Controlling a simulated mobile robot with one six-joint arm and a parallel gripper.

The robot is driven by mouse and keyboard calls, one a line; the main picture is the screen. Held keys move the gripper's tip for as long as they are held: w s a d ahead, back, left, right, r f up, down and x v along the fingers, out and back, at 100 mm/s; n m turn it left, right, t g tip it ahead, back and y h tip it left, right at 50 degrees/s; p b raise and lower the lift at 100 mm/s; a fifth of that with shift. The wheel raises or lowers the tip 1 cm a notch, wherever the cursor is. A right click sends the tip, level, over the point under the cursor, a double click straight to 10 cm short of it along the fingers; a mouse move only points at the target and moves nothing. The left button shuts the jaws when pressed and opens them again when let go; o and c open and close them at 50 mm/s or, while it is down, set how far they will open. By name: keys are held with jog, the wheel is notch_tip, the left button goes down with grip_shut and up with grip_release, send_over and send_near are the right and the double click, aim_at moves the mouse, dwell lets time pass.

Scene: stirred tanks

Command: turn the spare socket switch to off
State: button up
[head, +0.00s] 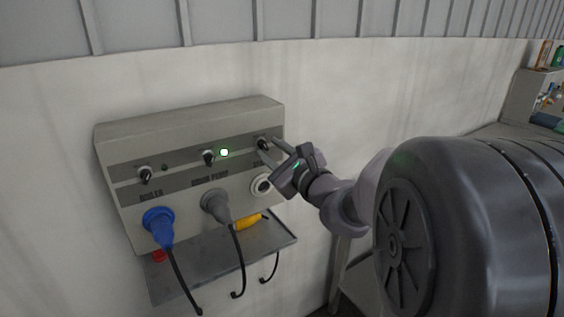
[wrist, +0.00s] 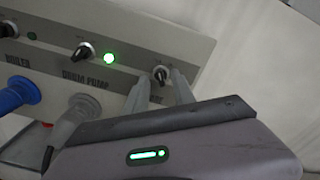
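The grey socket panel (head: 190,155) is fixed to the pale wall. The spare socket switch (head: 263,143) is the rightmost black knob on it and also shows in the wrist view (wrist: 160,73). Its label below is mostly hidden by a finger. My gripper (head: 268,148) is at this switch, with its two fingers apart, one on each side of the knob in the wrist view (wrist: 160,79). I cannot tell whether either finger touches it. The spare socket (head: 262,185) below is empty, with a white ring.
The drum pump switch (head: 208,157) has a lit green lamp (head: 224,153) beside it. The boiler switch (head: 145,175) has a dark lamp. A blue plug (head: 159,226) and a grey plug (head: 216,206) hang below. A shelf (head: 190,282) under the panel holds a yellow object (head: 248,222).

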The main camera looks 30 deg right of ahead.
jog(key=s+b, duration=0.1)
jog(key=s, duration=1.4)
jog(key=shift+s+d, duration=0.25)
jog(key=shift+s, duration=0.1)
